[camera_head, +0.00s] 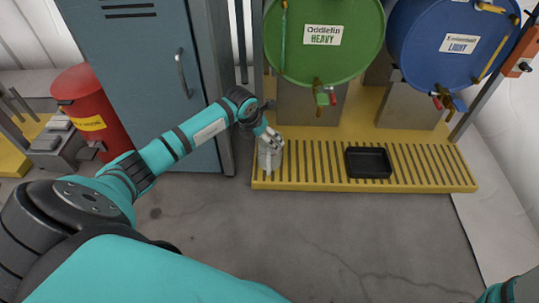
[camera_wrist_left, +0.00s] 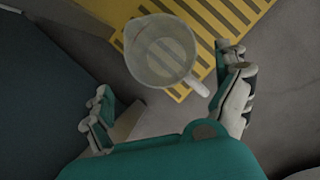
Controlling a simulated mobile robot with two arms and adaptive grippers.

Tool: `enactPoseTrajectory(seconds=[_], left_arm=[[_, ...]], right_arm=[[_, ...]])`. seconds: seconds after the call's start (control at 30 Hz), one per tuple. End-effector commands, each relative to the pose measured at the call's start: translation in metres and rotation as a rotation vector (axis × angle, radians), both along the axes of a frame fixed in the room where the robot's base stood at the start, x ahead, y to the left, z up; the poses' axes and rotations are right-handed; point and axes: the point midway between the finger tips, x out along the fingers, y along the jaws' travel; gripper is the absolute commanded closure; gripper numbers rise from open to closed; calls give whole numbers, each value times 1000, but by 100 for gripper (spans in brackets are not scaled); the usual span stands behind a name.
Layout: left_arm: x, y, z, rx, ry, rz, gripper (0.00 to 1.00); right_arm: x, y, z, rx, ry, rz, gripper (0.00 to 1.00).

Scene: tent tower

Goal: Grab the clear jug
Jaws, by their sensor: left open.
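The clear jug (camera_head: 270,155) stands on the left end of the yellow slatted platform in the head view, partly covered by my gripper. In the left wrist view the see-through jug (camera_wrist_left: 160,50) shows from above, with its handle (camera_wrist_left: 196,87) pointing to the lower right. My left gripper (camera_head: 268,140) is at the jug's top in the head view. In the left wrist view my left gripper (camera_wrist_left: 168,105) is open, with its fingers spread on either side below the jug and nothing held between them. My right gripper is not in view.
A yellow slatted platform (camera_head: 420,165) carries a black tray (camera_head: 368,162). Green (camera_head: 325,60) and blue (camera_head: 440,45) drums with taps lie above it. A blue-grey locker (camera_head: 140,55) and a red bin (camera_head: 92,105) stand left. The grey floor (camera_head: 330,240) in front is clear.

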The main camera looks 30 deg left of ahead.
Motion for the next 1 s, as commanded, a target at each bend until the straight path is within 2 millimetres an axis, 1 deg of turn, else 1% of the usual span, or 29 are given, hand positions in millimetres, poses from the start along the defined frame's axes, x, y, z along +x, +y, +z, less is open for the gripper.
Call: enactPoseTrajectory(seconds=[0.17,0.43,0.53,0.73,0.77,1.0], left_arm=[[3,-2,-13,-1,0,1,0],[16,-6,-46,-3,0,1,0],[19,-5,-50,-1,0,2,0],[19,-5,-47,0,0,1,0],[19,-5,-47,0,0,1,1],[19,-5,-48,0,0,1,33]], right_arm=[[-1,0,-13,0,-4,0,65],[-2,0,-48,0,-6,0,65],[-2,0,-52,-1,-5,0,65],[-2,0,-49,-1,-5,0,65],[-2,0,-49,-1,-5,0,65],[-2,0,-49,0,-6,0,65]])
